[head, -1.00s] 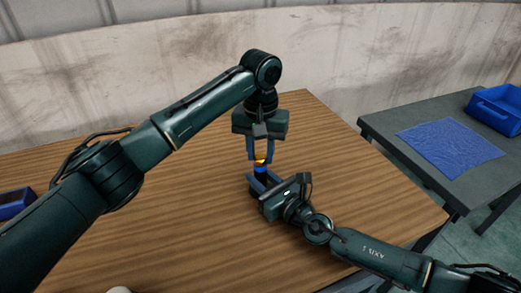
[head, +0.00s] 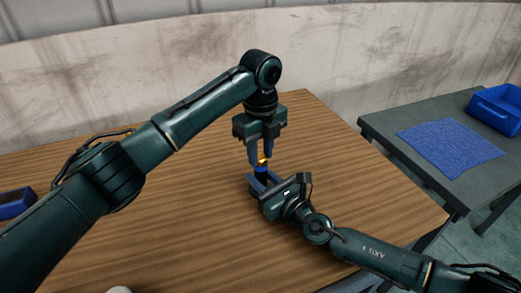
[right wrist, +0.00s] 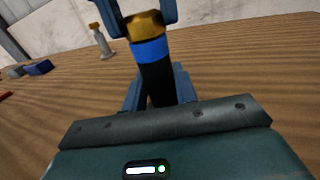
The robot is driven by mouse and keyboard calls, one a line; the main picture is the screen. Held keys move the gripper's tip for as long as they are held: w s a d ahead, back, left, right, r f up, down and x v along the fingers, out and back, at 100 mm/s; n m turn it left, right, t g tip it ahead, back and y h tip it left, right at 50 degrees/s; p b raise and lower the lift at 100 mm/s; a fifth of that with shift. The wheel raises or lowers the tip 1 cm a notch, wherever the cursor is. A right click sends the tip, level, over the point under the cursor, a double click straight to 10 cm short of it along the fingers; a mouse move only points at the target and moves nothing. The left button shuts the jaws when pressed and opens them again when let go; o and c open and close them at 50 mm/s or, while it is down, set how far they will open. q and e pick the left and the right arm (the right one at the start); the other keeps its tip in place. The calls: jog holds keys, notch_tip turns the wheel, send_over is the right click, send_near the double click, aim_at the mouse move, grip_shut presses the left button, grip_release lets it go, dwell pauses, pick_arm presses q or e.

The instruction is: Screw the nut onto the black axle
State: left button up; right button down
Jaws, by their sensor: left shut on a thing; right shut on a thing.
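The black axle (right wrist: 156,85) stands roughly upright in the right wrist view, with a blue band (right wrist: 150,51) near its top. The brass-coloured nut (right wrist: 143,25) sits at the top end, just above the band; how far it is threaded cannot be told. The nut also shows in the head view (head: 262,160). My left gripper (head: 262,160) points down from above and is shut on the nut, its fingers on either side. My right gripper (head: 259,184) comes from the right and is shut on the axle below the band, hiding its lower part.
Both arms are over the wooden table (head: 130,250). In the right wrist view a pale post with a yellow top (right wrist: 101,42) stands farther off, near a blue block-like object (right wrist: 38,68). A grey side table at right holds a blue mat (head: 450,150) and blue bin (head: 497,107).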

pick_arm(q)
jog(key=m, duration=0.6)
jog(key=shift+m, duration=0.4)
jog(key=m, duration=0.4)
jog(key=o, duration=1)
jog(key=shift+o, duration=0.2)
notch_tip(320, 180, up, 12)
pick_arm(e)
jog(key=c, duration=1)
grip_release()
